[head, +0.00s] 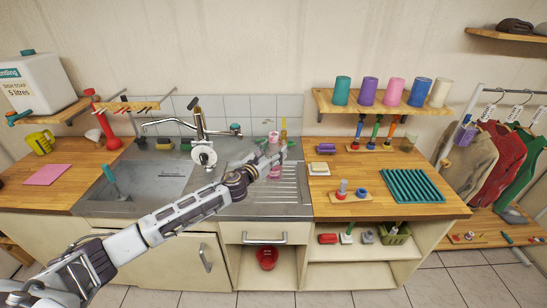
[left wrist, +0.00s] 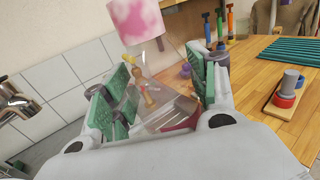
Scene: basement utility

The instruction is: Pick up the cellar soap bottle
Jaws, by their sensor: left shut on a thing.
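The soap bottle (head: 274,139) is pink and partly clear, and stands upright at the back of the steel drainboard. My left gripper (head: 273,160) reaches across the sink from the left and is shut around its body. The fingers hide part of the bottle, and a pink part shows below them. In the left wrist view, a clear body lies between the green pads of the left gripper (left wrist: 158,92), with a pink-and-white part (left wrist: 137,21) above. I cannot tell whether the bottle touches the drainboard. My right gripper is not in view.
The tap (head: 202,130) and sink (head: 150,182) are left of the gripper. Right on the wooden counter are a sponge dish (head: 319,169), a peg board (head: 340,196) and a green ribbed mat (head: 412,186). A cup shelf (head: 325,103) hangs above.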

